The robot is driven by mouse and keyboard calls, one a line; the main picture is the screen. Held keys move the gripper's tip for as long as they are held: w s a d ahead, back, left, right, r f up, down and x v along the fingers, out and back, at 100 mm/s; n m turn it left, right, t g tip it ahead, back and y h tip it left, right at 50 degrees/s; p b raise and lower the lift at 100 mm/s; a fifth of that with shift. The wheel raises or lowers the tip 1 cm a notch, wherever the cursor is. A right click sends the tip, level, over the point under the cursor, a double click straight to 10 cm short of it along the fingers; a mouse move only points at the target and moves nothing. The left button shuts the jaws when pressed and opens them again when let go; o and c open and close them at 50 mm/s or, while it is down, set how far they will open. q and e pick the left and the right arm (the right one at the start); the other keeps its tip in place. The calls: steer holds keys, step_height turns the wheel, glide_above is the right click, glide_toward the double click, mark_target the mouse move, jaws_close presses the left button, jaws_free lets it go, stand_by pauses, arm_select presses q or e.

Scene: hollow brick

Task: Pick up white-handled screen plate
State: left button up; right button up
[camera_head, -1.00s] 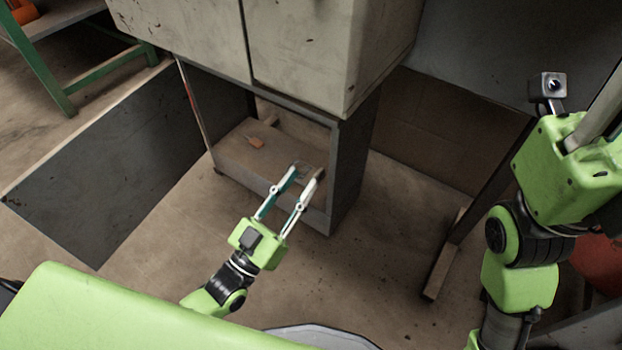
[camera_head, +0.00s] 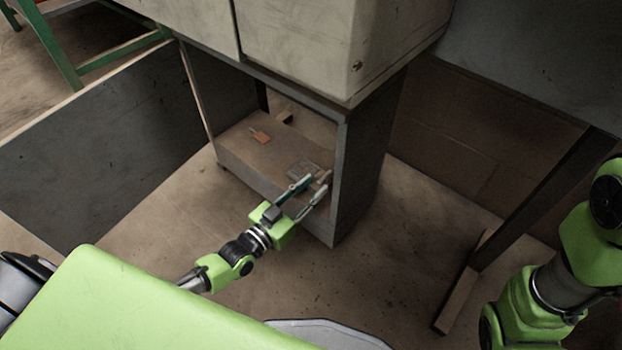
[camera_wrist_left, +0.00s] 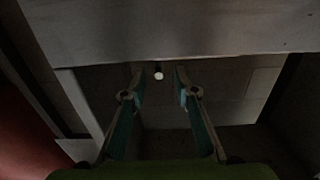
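A flat grey plate (camera_head: 303,168) lies on the low shelf under the cabinet, near its front right. It looks like the screen plate; its handle is hard to make out beside my fingers. My left gripper (camera_head: 315,185) is at the shelf's front edge, just in front of the plate. In the left wrist view its fingers (camera_wrist_left: 157,78) are apart with nothing clamped between them. A small white round spot (camera_wrist_left: 158,75), perhaps the handle's end, shows between the fingertips. My right arm shows at the right edge, but its gripper is out of view.
The cabinet (camera_head: 300,40) hangs low overhead, and a side post (camera_head: 358,160) stands close right of my left gripper.

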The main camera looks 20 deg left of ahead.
mark_target(325, 175)
arm_select(q)
steer(key=b+x, duration=0.4)
steer(key=x, duration=0.1)
steer(key=shift+w+d, duration=0.1)
steer(key=shift+d, duration=0.05)
steer(key=shift+r, duration=0.1)
jaws_close()
